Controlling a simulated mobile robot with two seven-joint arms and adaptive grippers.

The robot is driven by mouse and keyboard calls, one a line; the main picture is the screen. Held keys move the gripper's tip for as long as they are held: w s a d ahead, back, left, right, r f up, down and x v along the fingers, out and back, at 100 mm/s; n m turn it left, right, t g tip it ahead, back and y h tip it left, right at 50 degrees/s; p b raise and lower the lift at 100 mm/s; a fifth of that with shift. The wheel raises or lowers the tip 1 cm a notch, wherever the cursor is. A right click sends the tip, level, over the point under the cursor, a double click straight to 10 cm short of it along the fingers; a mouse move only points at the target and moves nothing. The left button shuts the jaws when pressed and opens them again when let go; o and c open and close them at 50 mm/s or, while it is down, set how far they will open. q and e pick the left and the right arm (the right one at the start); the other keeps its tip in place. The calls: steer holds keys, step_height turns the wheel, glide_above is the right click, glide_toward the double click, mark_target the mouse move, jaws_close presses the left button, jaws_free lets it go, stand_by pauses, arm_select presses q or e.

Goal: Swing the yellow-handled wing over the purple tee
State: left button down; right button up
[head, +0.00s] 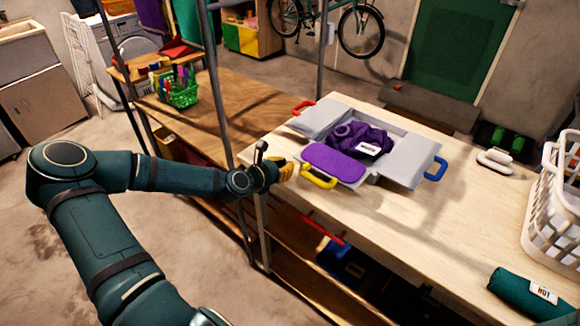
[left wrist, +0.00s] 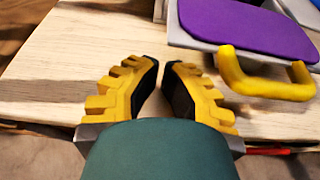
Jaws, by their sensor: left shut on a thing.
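A grey folding board (head: 385,122) lies on the wooden table. The bunched purple tee (head: 345,133) with a white label sits in its middle. The wing with the yellow handle (head: 318,180) lies open at the near edge, with a flat purple panel (head: 333,162) on top. In the left wrist view, the yellow handle (left wrist: 268,89) is right of my fingers and apart from them. My left gripper (head: 287,169) is left of the handle at the table edge. Its yellow fingers (left wrist: 161,66) are close together at the tips; I see nothing between them. My right gripper is out of view.
The board's other wings have a red handle (head: 303,106) and a blue handle (head: 436,168). A white basket (head: 555,200) and a teal rolled cloth (head: 520,291) lie at the right. A metal post (head: 225,130) stands beside my left forearm. The table right of the board is mostly clear.

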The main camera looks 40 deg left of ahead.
arm_select(q)
steer(key=shift+x, duration=1.45)
